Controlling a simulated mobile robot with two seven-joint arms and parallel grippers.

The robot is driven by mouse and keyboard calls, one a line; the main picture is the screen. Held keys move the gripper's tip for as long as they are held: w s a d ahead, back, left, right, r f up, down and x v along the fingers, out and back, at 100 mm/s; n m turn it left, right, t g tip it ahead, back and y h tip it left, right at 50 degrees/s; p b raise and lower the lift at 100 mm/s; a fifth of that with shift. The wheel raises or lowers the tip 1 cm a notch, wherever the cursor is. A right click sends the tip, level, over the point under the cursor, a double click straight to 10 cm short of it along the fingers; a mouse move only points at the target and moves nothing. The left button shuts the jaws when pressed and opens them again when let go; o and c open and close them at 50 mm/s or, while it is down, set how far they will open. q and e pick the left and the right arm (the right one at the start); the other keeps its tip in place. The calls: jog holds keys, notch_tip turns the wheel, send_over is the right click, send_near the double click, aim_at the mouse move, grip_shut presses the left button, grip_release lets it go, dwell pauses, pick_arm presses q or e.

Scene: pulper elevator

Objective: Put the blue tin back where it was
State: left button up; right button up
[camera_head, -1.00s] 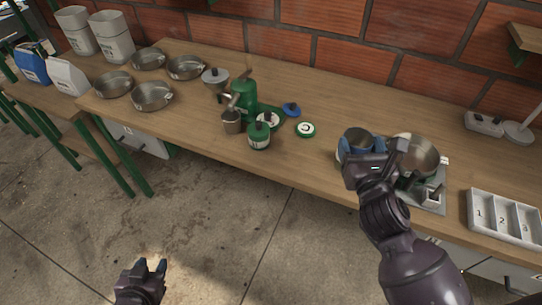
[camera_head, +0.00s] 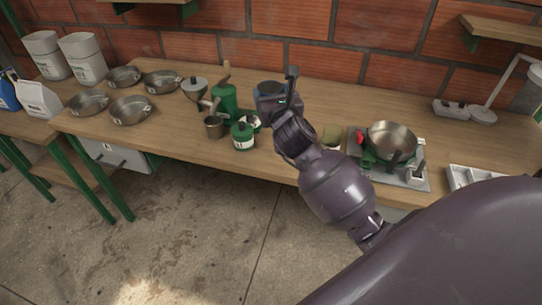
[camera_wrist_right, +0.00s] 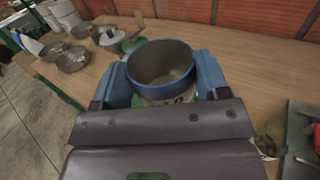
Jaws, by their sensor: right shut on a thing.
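The blue tin (camera_wrist_right: 163,66) is open at the top, and its inside looks empty in the right wrist view. My right gripper (camera_head: 278,92) is shut on it, with the blue fingers on both sides of the tin. In the head view the tin (camera_head: 268,90) shows only in part behind the gripper, over the bench to the right of the green grinder. Whether its base touches the bench cannot be told. My left gripper is not in view.
The green tin (camera_head: 243,136) and green grinder (camera_head: 224,100) stand to the left of my gripper. A heap of greenish stuff (camera_head: 333,134) and a metal pan (camera_head: 392,139) on a stand are to the right. Bare bench (camera_head: 330,98) lies behind my arm.

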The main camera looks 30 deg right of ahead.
aim_at(280, 87)
jog(key=w+d, duration=0.1)
jog(key=d+m+h, duration=0.1)
jog(key=d, duration=0.1)
jog(key=shift+w+r+g+b, duration=0.15)
jog(key=shift+w+g+b, duration=0.15)
jog(key=shift+w+g, duration=0.1)
jog(key=shift+w+d+f, duration=0.15)
jog(key=shift+d+f, duration=0.05)
jog(key=shift+d, duration=0.15)
notch_tip(280, 87, down, 15)
jog(key=b, duration=0.5)
notch_tip(280, 87, down, 4)
jog(key=shift+f+b, duration=0.1)
jog(key=shift+b, duration=0.85)
jog(key=shift+f, duration=0.15)
jog(key=shift+r, duration=0.2)
jog(key=shift+f, duration=0.1)
jog(key=o, duration=1)
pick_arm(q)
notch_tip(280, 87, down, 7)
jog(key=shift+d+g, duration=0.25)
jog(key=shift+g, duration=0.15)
